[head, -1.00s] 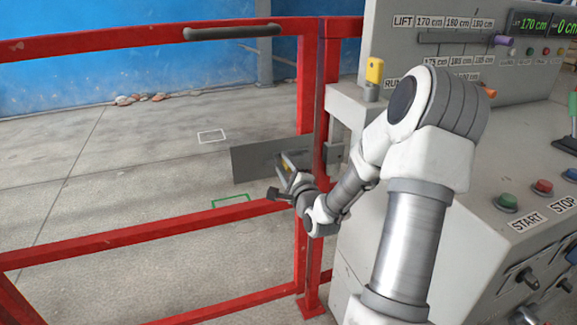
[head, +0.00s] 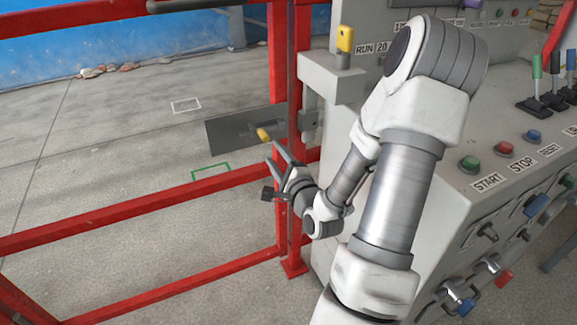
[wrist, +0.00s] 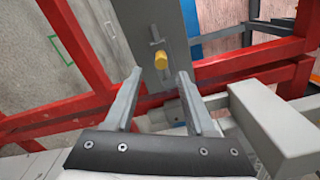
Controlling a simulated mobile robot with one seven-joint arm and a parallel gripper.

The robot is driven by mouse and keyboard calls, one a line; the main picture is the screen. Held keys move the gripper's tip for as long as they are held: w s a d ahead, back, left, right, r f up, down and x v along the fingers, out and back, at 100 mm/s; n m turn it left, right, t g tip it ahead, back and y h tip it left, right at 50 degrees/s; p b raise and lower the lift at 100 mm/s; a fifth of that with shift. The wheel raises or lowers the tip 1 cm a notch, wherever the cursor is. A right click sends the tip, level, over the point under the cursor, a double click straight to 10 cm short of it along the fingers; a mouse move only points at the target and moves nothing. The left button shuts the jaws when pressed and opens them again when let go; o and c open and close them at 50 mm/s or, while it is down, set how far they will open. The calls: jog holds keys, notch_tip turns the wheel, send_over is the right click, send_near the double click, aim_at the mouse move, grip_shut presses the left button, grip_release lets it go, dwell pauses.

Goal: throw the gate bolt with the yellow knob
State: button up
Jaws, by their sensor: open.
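The yellow knob (head: 263,134) sits on a bolt on the grey plate (head: 222,137) fixed to the red gate (head: 130,215). In the wrist view the knob (wrist: 161,60) shows ahead of my fingertips, roughly midway between them, with the grey plate (wrist: 172,20) behind it. My gripper (head: 272,172) is open and empty, below the knob in the head view. In the wrist view my gripper (wrist: 159,75) has its two fingers spread on either side. No contact with the knob is visible. A grey catch (head: 308,124) stands on the post side, right of the plate.
A control console (head: 470,215) with buttons and levers fills the right. A grey ledge (head: 325,85) carries another yellow piece (head: 345,40) above the catch. Red gate rails and the post stand close to my gripper.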

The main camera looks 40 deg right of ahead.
jog(key=p+v, duration=0.7)
jog(key=p, duration=0.3)
jog(key=shift+s+a, duration=0.15)
jog(key=shift+s, duration=0.1)
dwell(0.7)
